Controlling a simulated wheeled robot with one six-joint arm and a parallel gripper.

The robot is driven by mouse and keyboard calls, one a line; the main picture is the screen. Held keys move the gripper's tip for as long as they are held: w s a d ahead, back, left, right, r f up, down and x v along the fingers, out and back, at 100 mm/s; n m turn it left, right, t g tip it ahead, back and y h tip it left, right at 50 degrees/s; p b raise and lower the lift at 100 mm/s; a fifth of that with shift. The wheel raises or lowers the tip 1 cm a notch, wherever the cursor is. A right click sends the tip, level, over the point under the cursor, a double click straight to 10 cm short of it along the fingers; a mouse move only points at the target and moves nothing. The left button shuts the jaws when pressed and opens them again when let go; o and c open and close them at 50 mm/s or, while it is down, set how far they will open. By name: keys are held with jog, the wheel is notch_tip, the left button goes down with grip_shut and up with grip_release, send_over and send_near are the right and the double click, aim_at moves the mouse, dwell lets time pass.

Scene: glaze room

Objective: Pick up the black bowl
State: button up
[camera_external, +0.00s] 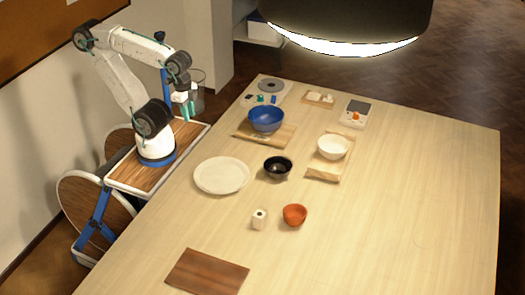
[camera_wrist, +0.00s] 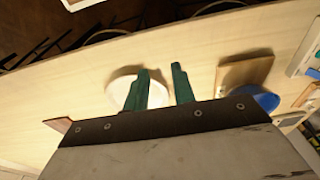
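The black bowl (camera_external: 277,167) stands upright on the table in the external view, between the white plate (camera_external: 222,175) and the board under the white bowl. I cannot make out the black bowl in the wrist view. My gripper (camera_external: 190,104) hangs with its fingers down near the table's left edge, well to the upper left of the black bowl. In the wrist view its two green fingers (camera_wrist: 160,88) are apart with nothing between them. The white plate (camera_wrist: 124,86) shows partly behind the left finger there.
A blue bowl (camera_external: 266,119) on a wooden board stands behind the black bowl. A white bowl (camera_external: 333,147) stands on a board to the right. An orange bowl (camera_external: 295,214) and a small white holder (camera_external: 259,218) stand in front. A lamp (camera_external: 345,22) hangs overhead. The table's right side is clear.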

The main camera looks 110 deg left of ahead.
jog(key=shift+o, duration=0.6)
